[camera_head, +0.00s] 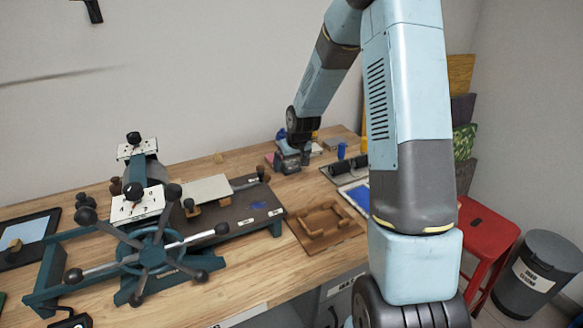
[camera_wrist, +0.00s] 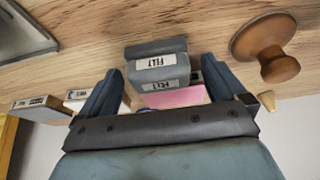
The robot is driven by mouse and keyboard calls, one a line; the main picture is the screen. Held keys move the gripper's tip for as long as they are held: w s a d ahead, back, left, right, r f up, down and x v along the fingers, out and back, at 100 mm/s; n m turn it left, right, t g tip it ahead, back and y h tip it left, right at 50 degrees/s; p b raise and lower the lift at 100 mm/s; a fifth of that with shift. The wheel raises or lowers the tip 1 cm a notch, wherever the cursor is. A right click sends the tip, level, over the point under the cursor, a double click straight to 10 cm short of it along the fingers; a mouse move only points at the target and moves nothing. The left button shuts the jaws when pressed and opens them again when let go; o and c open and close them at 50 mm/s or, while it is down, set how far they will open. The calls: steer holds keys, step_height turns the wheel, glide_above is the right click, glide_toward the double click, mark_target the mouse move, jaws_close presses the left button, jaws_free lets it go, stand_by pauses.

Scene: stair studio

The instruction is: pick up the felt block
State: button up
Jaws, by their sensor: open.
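The felt block (camera_wrist: 150,76) is grey, with white "FELT" labels on two faces. In the wrist view it stands on the wooden bench top between the two blue fingers of my gripper (camera_wrist: 163,68). The gripper is open, with a visible gap on each side of the block. In the head view my gripper (camera_head: 291,158) is low over the far part of the bench, and I cannot clearly separate the block from it there.
A pink block (camera_wrist: 175,98) lies just beyond the felt block. A turned wooden knob (camera_wrist: 266,50) stands to its right in the wrist view, and labelled blocks (camera_wrist: 40,106) to its left. In the head view, a press with a spoked wheel (camera_head: 157,252) fills the bench's left.

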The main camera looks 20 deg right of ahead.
mark_target(292, 162)
steer(key=c, duration=1.2)
steer(key=shift+r, duration=0.3)
steer(key=shift+c, duration=0.2)
steer(key=v, duration=0.3)
steer(key=shift+w+r, duration=0.2)
steer(key=shift+r, duration=0.2)
steer(key=s+r, duration=0.9)
steer(key=s, duration=0.4)
steer(key=shift+s+a, duration=0.1)
steer(key=shift+s, duration=0.05)
